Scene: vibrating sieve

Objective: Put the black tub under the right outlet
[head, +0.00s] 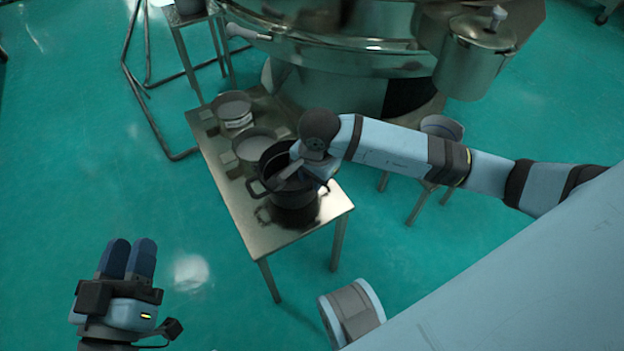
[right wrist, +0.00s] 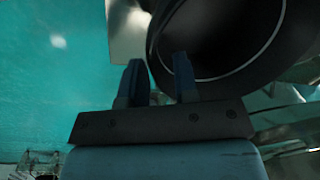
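The black tub (head: 268,186) is a round two-handled pot at the near end of a metal table (head: 240,211). I cannot tell whether its base touches the table. My right gripper (head: 290,178) reaches over its rim from the right. In the right wrist view the tub's dark opening (right wrist: 225,35) fills the upper right. The right fingers (right wrist: 160,82) straddle its wall, one outside and one inside, with a narrow gap.
Two grey containers, a farther one (head: 231,107) and a nearer one (head: 254,144), stand on the table behind the tub. Another container (head: 442,127) sits on a small stand right of the sieve, beyond my right arm. A tall stand (head: 187,58) is at left. Green floor surrounds these.

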